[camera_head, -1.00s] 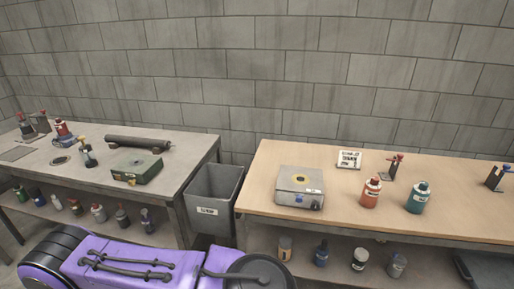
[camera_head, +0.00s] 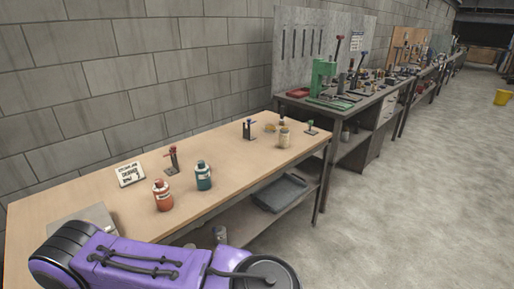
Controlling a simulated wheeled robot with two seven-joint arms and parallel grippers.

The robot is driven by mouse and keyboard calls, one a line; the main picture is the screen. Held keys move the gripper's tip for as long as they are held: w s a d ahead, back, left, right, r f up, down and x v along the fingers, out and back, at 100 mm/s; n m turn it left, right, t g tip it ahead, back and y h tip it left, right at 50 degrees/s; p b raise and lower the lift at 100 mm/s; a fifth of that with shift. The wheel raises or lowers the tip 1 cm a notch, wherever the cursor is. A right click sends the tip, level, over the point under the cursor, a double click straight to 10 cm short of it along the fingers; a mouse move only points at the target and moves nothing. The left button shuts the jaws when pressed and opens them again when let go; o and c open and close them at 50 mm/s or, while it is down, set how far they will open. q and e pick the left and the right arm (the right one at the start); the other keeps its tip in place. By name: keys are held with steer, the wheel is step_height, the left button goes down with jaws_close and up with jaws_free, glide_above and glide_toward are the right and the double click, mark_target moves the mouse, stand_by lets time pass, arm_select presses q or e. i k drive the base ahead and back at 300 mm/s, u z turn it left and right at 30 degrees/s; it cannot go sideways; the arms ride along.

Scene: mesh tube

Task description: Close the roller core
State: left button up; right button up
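I cannot make out a roller core in the head view. A wooden-topped bench (camera_head: 120,222) runs along the block wall. On it stand an orange bottle (camera_head: 163,196), a teal bottle (camera_head: 204,177) and a small stand with a red top (camera_head: 173,160). Farther along are a dark upright fixture with a blue top (camera_head: 249,129), a pale bottle (camera_head: 284,138) and a small green-topped piece (camera_head: 311,127). Neither of my grippers is in view.
A white sign card (camera_head: 130,174) stands near the wall. A dark tray (camera_head: 282,193) lies on the lower shelf. Beyond is a workbench (camera_head: 345,116) with a green press (camera_head: 323,78). The concrete floor (camera_head: 420,200) at right is open, with a yellow bucket (camera_head: 502,97) far off.

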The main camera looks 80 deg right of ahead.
mark_target(284, 133)
steer(key=z, duration=2.6)
